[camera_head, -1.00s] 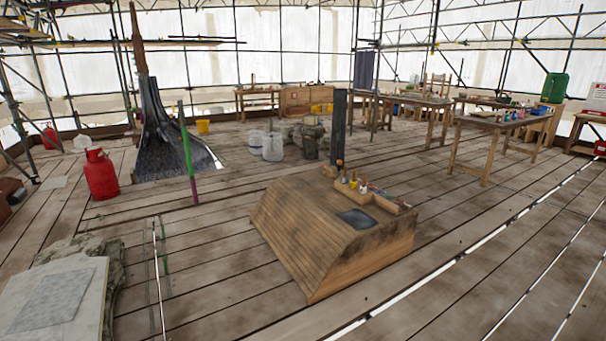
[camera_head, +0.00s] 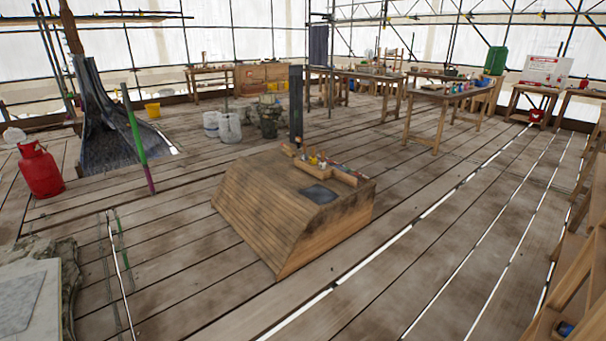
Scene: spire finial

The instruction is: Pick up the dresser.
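No dresser can be made out for certain in the head view. A slant-sided wooden block (camera_head: 295,205) stands on the plank floor in the middle. A dark square sheet (camera_head: 320,194) lies on its top, next to a narrow wooden tray (camera_head: 336,174) with small items in it, too small to tell apart. A dark upright post (camera_head: 296,105) rises at the block's back edge. Neither of my grippers shows.
A red gas bottle (camera_head: 40,168) and a green-purple pole (camera_head: 138,145) stand left. Stone slabs (camera_head: 30,290) lie front left. Worktables with small items (camera_head: 440,96) stand at the back. A wooden frame (camera_head: 575,285) edges the right. Planks right of the block are clear.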

